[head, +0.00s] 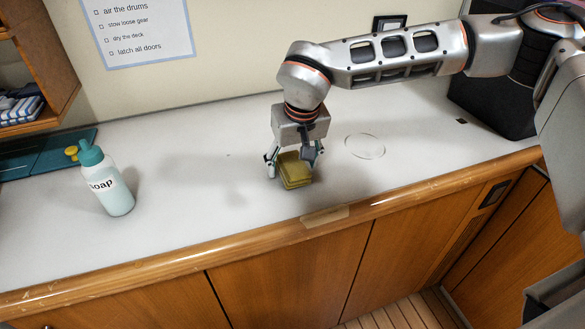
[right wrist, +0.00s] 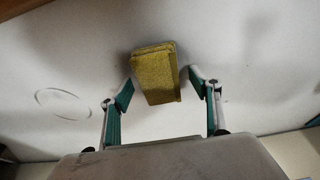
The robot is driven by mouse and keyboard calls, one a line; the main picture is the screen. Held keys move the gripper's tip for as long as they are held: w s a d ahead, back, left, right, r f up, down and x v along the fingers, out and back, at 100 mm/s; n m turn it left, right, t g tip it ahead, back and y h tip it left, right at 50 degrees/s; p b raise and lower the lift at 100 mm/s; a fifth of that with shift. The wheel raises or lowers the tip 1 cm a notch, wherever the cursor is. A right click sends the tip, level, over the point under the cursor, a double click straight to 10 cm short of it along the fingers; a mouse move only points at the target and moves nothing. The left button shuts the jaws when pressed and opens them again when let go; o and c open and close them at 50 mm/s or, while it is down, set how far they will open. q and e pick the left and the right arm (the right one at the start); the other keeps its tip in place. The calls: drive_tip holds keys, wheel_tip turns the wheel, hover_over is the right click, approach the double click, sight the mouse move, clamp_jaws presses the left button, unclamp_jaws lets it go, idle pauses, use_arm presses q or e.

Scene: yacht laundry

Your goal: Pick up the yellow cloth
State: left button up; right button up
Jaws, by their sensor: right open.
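The yellow cloth (head: 294,170) is a small folded block on the white counter, near its front edge. My right gripper (head: 296,170) points down over it in the head view, with one finger on each side of the cloth. In the right wrist view the cloth (right wrist: 155,75) lies between and just beyond the tips of the open right gripper (right wrist: 161,82). Gaps show between the cloth and both fingers there. My left gripper is not in view.
A ring mark (head: 365,146) lies right of the gripper. A dark box (head: 490,100) stands at the back right. The counter between bottle and cloth is clear.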

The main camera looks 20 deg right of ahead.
sight(293, 165)
drive_tip(key=c, duration=1.2)
wheel_tip(293, 165, up, 20)
drive_tip(key=shift+r+p, duration=0.1)
drive_tip(key=shift+p, duration=0.5)
drive_tip(key=shift+o, duration=0.7)
drive_tip(key=o, duration=0.4)
drive_tip(key=c, duration=0.5)
drive_tip(key=shift+c, duration=0.2)
